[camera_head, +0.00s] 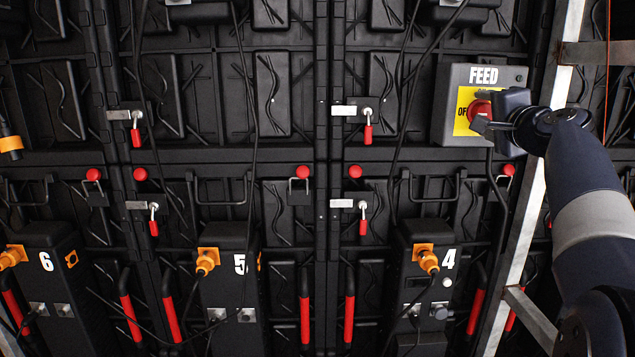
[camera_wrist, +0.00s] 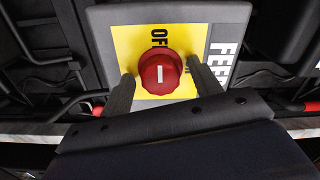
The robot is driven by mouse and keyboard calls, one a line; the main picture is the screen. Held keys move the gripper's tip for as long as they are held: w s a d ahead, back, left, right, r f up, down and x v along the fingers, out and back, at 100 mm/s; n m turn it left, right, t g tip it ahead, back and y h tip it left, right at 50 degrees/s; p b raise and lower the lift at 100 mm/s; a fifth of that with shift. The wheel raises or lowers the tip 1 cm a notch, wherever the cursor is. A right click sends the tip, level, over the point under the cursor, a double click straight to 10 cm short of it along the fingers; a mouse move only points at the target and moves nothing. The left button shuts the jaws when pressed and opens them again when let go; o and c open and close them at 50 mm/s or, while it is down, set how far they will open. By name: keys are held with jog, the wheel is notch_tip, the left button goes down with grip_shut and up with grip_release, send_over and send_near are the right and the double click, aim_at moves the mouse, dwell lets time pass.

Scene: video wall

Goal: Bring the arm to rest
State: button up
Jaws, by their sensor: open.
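My gripper (camera_head: 484,110) is at the right in the head view, in front of the grey FEED box (camera_head: 453,133). In the wrist view, its two fingers (camera_wrist: 160,90) are apart, one on each side of the round red knob (camera_wrist: 160,72). The knob sits on a yellow plate (camera_wrist: 128,40) marked OFF, and it bears a white line. I cannot tell whether the fingers touch the knob. In the head view the knob (camera_head: 480,108) is partly hidden by my gripper. My arm reaches in from the lower right.
A metal truss post (camera_head: 533,185) stands beside my arm, right of the FEED box. Black panels carry red-handled latches (camera_head: 367,134) and hanging cables. Numbered black units, such as 4 (camera_head: 420,335) and 5 (camera_head: 230,320), with orange plugs (camera_head: 427,260), stand low down.

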jog(key=s, duration=1)
jog(key=w, duration=1)
jog(key=shift+w, duration=0.25)
jog(key=shift+s+r+m+p, duration=0.15)
jog(key=shift+m+p, duration=0.45)
jog(key=shift+s+r+m+p, duration=0.15)
jog(key=shift+m+p, duration=0.45)
jog(key=m+p, duration=0.5)
jog(key=m, duration=0.1)
jog(key=shift+m, duration=0.3)
jog(key=m+p, duration=0.5)
jog(key=m, duration=0.1)
jog(key=m+p, duration=0.2)
jog(key=shift+f+m, duration=0.2)
jog(key=shift+m, duration=0.1)
jog(key=shift+f, duration=0.1)
